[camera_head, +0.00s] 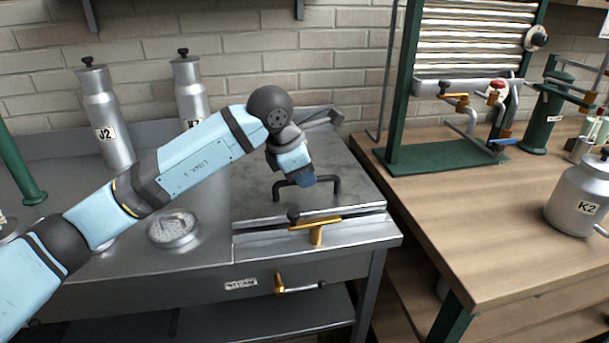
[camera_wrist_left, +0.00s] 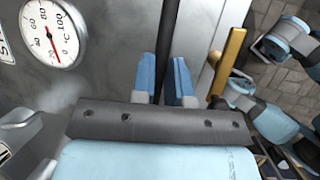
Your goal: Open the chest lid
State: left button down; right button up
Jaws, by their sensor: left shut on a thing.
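The chest lid (camera_head: 352,188) is a grey metal plate on the steel counter and lies flat, looking closed. A dark bar handle (camera_head: 337,184) stands on it near the front; the bar also shows in the left wrist view (camera_wrist_left: 169,30). My left gripper (camera_head: 305,181) is over the handle from above, and in the left wrist view its two blue fingers (camera_wrist_left: 169,88) are on either side of the bar, shut on it. A brass latch (camera_head: 316,227) with a dark knob sits at the lid's front edge and shows in the left wrist view (camera_wrist_left: 229,58). My right gripper is not seen.
Metal canisters, one marked J2 (camera_head: 105,125), stand at the back wall. A brass valve handle (camera_head: 281,284) juts from the front. A wooden bench (camera_head: 440,210) with a green frame is at the right.

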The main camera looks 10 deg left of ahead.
pick_arm(q)
jog(key=shift+g, duration=0.4)
jog(key=r+p, duration=0.1)
jog(key=r, duration=0.1)
jog(key=w+r+p, duration=0.1)
jog(key=r, duration=0.1)
jog(key=shift+a, duration=0.2)
jog(key=w+a+r+g+h+p, duration=0.1)
jog(key=w+a+r+g+p, duration=0.1)
jog(key=w+r+p, duration=0.6)
jog(key=shift+w+a+r+n+g+p, duration=0.3)
jog(key=shift+a+r+n, duration=0.1)
jog(key=shift+r, duration=1.9)
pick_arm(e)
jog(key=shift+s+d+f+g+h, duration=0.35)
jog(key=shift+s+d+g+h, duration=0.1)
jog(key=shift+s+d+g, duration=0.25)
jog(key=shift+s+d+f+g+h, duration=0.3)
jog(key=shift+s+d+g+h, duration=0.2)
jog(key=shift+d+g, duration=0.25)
pick_arm(q)
jog(key=shift+s, duration=0.1)
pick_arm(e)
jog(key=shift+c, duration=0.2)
